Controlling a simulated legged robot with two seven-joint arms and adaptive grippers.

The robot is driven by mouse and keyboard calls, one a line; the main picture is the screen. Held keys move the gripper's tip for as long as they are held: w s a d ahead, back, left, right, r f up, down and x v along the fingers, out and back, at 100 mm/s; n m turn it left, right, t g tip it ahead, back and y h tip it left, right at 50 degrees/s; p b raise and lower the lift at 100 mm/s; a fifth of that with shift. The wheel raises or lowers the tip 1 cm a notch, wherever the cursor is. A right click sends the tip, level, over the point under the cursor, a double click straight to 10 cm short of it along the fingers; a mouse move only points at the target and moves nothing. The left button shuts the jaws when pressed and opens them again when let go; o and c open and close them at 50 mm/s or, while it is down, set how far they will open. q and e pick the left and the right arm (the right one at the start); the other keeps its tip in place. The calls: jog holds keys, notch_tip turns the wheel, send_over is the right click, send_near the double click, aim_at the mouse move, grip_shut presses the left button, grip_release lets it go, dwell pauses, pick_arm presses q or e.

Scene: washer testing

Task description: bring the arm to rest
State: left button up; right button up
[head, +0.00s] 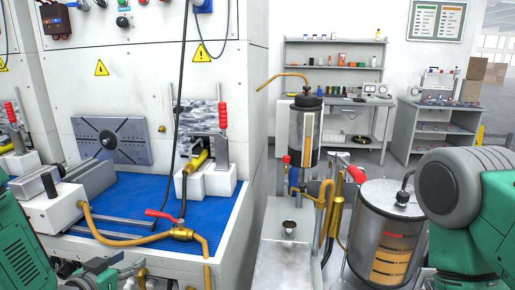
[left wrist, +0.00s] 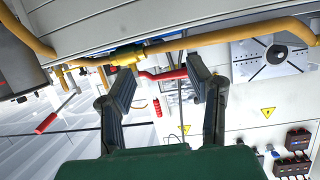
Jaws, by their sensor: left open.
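My left arm (head: 22,245) comes in at the lower left of the head view, low in front of the washer test bench. In the left wrist view my left gripper (left wrist: 161,78) has its two dark fingers spread, with nothing between them. Beyond the fingers, a red-handled valve (left wrist: 160,74) on a yellow pipe shows; I cannot tell its exact distance. The wrist view is turned over. My right arm (head: 465,195) fills the lower right of the head view; its gripper is out of view.
The bench has a blue mat (head: 135,205), a brass valve with red handle (head: 180,232) and a clamp (head: 223,115). A metal cylinder (head: 385,235) with yellow pipes stands between the bench and my right arm. Grey shelves (head: 335,68) stand behind, with open floor before them.

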pick_arm(q)
jog(key=s+d+f+g, duration=0.2)
jog(key=s+f+g, duration=0.2)
jog(key=s+f, duration=0.55)
jog(key=s+f+n+g+y, duration=0.1)
jog(key=s+f+g, duration=0.3)
jog(key=s, duration=0.8)
jog(key=s+f+n+g+y, duration=0.1)
jog(key=s+f+g, duration=0.4)
jog(key=s, duration=0.8)
jog(key=shift+s+d+y, duration=0.15)
jog(key=shift+d+y, duration=0.25)
jog(key=shift+y, duration=0.1)
